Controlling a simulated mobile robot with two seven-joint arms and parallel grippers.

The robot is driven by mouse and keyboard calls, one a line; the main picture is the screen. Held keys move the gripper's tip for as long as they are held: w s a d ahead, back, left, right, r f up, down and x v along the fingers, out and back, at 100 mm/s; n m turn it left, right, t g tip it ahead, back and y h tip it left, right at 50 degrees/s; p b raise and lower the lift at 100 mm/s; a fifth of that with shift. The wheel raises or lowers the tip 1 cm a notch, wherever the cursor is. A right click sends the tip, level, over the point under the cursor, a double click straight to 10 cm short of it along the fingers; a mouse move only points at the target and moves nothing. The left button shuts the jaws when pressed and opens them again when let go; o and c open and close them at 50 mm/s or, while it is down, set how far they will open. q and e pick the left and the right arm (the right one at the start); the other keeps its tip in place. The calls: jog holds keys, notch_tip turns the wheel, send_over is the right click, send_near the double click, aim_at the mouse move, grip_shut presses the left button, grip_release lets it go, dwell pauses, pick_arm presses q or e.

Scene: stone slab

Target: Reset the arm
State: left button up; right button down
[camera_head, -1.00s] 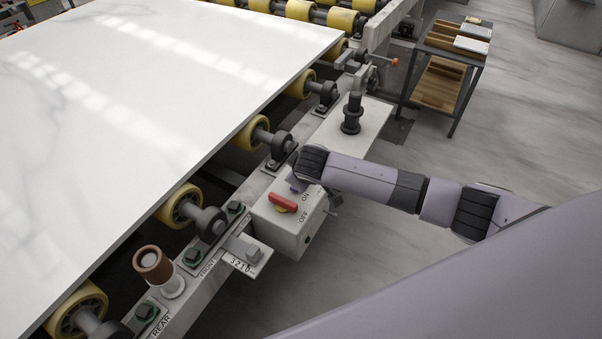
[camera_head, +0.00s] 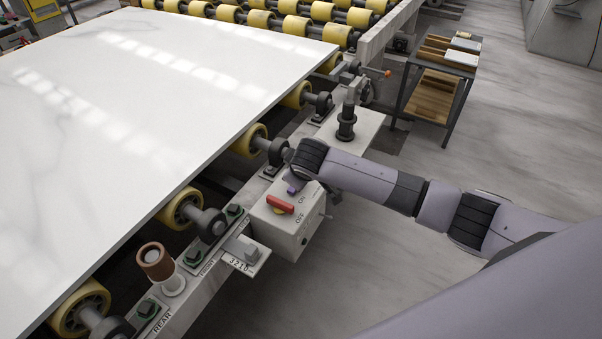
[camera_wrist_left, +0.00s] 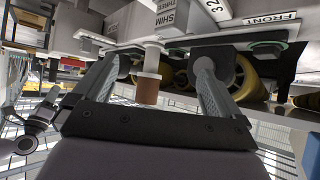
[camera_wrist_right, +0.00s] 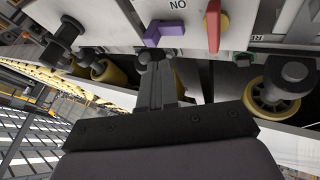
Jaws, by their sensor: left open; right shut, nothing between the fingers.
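My right arm (camera_head: 370,180) comes in from the right in the head view, its end above the grey switch box (camera_head: 290,235). The box carries a red switch handle (camera_head: 280,204), which also shows in the right wrist view (camera_wrist_right: 214,25), and a small purple part (camera_wrist_right: 163,33) beside it. My right gripper (camera_wrist_right: 157,68) is shut and empty, its tips close to the purple part; I cannot tell whether they touch. My left gripper (camera_wrist_left: 155,66) is open and empty. A brown-capped post (camera_wrist_left: 148,88) shows between its fingers in the picture; in the head view the post (camera_head: 155,262) stands clear of any gripper.
A white stone slab (camera_head: 150,110) lies on yellow rollers (camera_head: 248,140) at the left. A dark vertical post (camera_head: 346,122) stands on the frame beyond the switch box. A small shelf cart (camera_head: 435,85) is at the back right. Grey floor (camera_head: 540,130) is open at the right.

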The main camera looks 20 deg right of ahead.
jog(key=s+a+f+y, duration=0.5)
jog(key=s+a+f, duration=0.45)
jog(key=s, duration=0.35)
jog(key=s+d+m+t, duration=0.1)
jog(key=s+d, duration=0.3)
jog(key=s, duration=0.4)
jog(key=s+d+m+t+h, duration=0.1)
jog(key=s+d+m+t, duration=0.1)
jog(key=s, duration=0.6)
jog(key=shift+d+r+m, duration=0.15)
jog(key=shift+d+m, duration=0.35)
jog(key=shift+d, duration=0.5)
jog(key=shift+s, duration=0.1)
